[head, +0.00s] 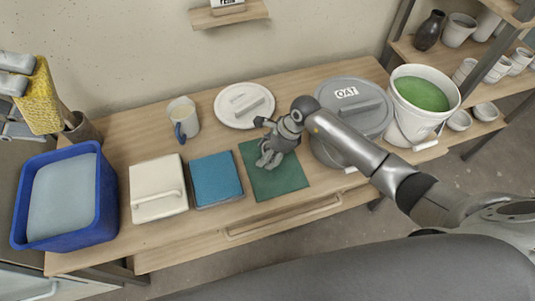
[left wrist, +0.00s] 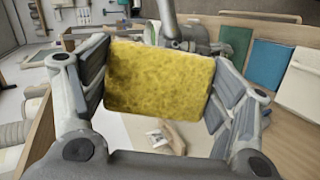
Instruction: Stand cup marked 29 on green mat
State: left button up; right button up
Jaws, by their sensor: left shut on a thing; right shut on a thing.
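The green mat (head: 283,183) lies on the table right of a blue mat. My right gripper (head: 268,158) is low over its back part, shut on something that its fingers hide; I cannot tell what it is. No cup with a readable 29 shows. A pale mug with a blue handle (head: 184,117) stands upright behind the blue mat, with no number visible. My left gripper (head: 17,92) is shut on a yellow sponge (head: 40,97), up at the far left. The sponge (left wrist: 158,80) also fills the middle of the left wrist view, between the fingers.
A blue tub (head: 108,190) stands at the left, beside a white lidded box (head: 157,185) and the blue mat (head: 216,178). A grey pot (head: 82,130) is behind. A white lid (head: 232,113), a grey OAT lid (head: 335,150) and a bucket of green glaze (head: 408,125) stand around my right arm.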

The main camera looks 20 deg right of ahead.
jog(key=shift+f, duration=0.75)
jog(key=shift+f, duration=0.2)
jog(key=o, duration=1.1)
jog(key=shift+o, duration=0.2)
jog(key=shift+r, duration=0.1)
jog(key=shift+d+r, duration=0.15)
jog(key=shift+r, duration=0.25)
jog(key=v, duration=1.1)
jog(key=shift+r+b, duration=0.15)
jog(key=shift+b, duration=0.15)
